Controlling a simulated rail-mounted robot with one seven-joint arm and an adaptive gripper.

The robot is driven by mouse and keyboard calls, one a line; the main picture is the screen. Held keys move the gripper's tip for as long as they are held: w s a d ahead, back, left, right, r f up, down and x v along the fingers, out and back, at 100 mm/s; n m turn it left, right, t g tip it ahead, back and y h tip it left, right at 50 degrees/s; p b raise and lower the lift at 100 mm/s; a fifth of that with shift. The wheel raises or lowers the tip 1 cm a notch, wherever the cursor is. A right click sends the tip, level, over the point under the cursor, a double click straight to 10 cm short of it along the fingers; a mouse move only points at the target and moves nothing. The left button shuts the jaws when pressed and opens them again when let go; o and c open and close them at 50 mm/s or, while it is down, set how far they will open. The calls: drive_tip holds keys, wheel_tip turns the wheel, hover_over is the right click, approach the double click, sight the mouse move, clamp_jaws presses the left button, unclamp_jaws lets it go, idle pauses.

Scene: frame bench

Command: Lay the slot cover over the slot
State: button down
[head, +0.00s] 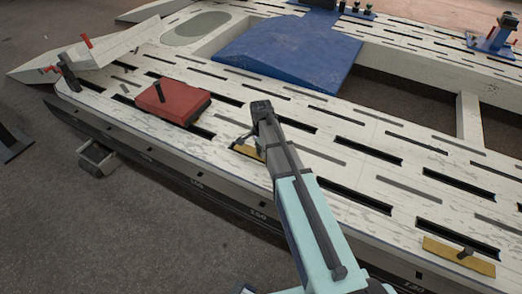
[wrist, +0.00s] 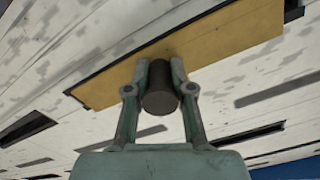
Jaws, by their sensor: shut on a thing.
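A yellow slot cover with a dark round knob is in my gripper. In the wrist view the yellow plate (wrist: 225,38) runs diagonally across the top, and my gripper (wrist: 160,72) has a finger on each side of the knob (wrist: 160,97). In the head view the cover (head: 240,150) shows at the bench's near side, partly hidden by my arm, with my gripper (head: 246,140) over it. Dark slot (wrist: 293,10) shows past the plate's upper right end, and a thin dark edge shows at its lower left. I cannot tell whether the plate touches the bench.
A second yellow plate with a knob (head: 458,257) lies at the lower right beside a slot (head: 458,238). A red block (head: 173,103) with a dark handle stands left of my gripper. A blue panel (head: 290,55) lies behind. The pale bench (head: 350,125) has many slots.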

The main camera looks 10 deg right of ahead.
drive_tip(key=shift+f, duration=0.55)
drive_tip(key=c, duration=0.9)
unclamp_jaws()
drive_tip(key=shift+c, duration=0.2)
wheel_tip(320, 180, up, 12)
drive_tip(key=shift+r, duration=0.1)
drive_tip(key=shift+s, duration=0.1)
